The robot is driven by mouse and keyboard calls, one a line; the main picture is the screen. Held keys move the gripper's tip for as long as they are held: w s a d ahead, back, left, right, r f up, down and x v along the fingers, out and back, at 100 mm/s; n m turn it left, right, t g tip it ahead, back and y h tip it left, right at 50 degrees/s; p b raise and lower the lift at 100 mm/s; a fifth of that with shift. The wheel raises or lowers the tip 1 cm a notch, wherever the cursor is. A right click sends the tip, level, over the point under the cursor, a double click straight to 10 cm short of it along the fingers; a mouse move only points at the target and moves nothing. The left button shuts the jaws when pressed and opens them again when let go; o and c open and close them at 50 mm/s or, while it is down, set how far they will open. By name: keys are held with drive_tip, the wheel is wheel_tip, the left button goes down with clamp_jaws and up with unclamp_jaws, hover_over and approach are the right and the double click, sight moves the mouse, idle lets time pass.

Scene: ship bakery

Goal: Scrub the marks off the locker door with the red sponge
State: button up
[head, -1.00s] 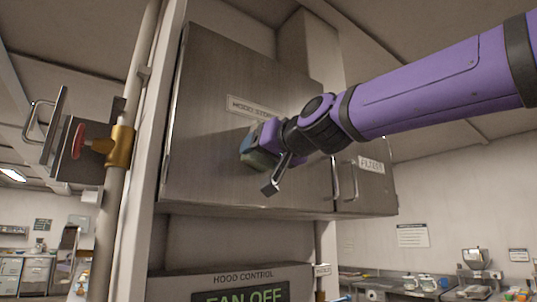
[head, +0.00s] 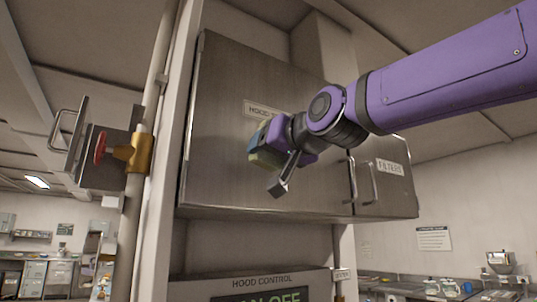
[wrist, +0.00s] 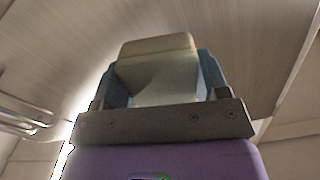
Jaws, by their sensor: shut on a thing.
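The steel locker door (head: 225,120) is the large left door of a wall cabinet, with a white label (head: 258,109) partly hidden by my gripper. I cannot make out any marks on it. My gripper (head: 266,145) is in front of the door's middle, shut on a pale yellowish block (head: 264,159). In the wrist view the block (wrist: 157,75) sits between the blue-grey fingers and its end points at the brushed steel. It looks cream, not red. I cannot tell whether it touches the door. No red sponge shows.
A smaller door labelled FILTERS (head: 385,182) is to the right, with upright handles (head: 351,185) between the doors. A hood control panel (head: 262,285) is below.

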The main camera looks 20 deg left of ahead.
drive_tip(key=shift+v, duration=2.4)
drive_tip(key=shift+d, duration=0.1)
drive_tip(key=shift+v, duration=1.35)
